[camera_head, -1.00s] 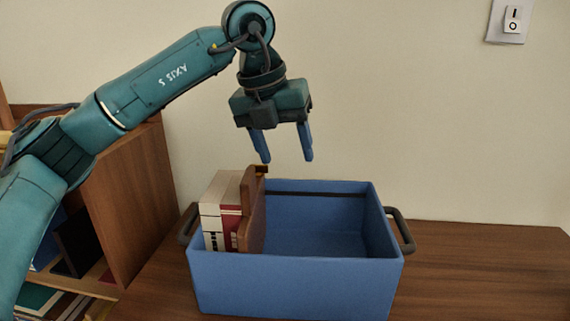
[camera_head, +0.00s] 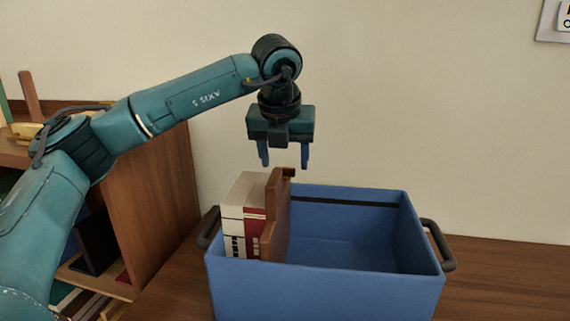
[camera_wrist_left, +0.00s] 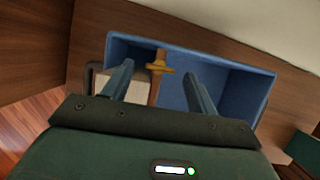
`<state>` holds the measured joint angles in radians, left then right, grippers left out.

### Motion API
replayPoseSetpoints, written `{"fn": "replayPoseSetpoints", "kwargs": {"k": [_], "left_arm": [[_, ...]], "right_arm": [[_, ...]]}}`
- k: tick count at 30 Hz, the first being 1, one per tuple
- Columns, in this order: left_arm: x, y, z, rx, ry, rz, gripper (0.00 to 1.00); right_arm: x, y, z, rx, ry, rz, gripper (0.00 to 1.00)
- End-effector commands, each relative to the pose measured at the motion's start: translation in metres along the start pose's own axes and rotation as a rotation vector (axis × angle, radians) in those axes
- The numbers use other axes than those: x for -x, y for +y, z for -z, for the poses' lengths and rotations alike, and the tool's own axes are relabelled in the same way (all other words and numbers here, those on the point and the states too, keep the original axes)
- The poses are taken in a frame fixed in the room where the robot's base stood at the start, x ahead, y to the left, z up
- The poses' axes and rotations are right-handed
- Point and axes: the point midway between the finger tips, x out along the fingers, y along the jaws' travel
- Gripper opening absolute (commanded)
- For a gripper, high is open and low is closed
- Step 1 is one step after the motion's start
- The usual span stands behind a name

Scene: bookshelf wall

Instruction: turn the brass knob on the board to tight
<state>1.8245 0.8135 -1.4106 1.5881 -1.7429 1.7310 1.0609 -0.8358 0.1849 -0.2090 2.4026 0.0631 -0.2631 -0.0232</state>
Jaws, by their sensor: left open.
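The brown wooden board (camera_head: 277,222) stands upright inside the blue bin (camera_head: 330,290), beside books (camera_head: 242,215) at the bin's left end. The brass knob (camera_head: 289,172) is at the board's top and looks small and dark in the head view. In the left wrist view the knob (camera_wrist_left: 160,68) shows as a yellowish cross-shaped handle, between the fingers in the picture. My left gripper (camera_head: 285,166) points down, open and empty, close above the board's top. I cannot tell whether the fingertips reach down beside the knob. My right gripper is out of view.
The bin stands on a wooden surface (camera_head: 490,265) against a pale wall, with dark handles (camera_head: 438,245) at its ends. A wooden bookshelf (camera_head: 150,200) is at the left. The bin's right part is empty.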

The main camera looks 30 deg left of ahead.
Motion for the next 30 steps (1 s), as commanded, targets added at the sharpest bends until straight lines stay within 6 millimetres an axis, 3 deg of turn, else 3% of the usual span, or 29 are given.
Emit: {"fn": "replayPoseSetpoints", "kwargs": {"k": [6, 14, 30], "left_arm": [[-0.017, 0.0, 0.0, 0.001, -0.001, 0.0, 0.58], [-0.017, 0.0, 0.0, 0.001, -0.001, 0.001, 0.58], [-0.017, 0.0, 0.0, 0.0, 0.0, 0.001, 0.16]], "right_arm": [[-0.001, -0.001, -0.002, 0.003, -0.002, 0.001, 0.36], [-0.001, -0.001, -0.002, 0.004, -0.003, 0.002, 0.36], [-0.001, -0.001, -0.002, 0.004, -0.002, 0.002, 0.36]]}}
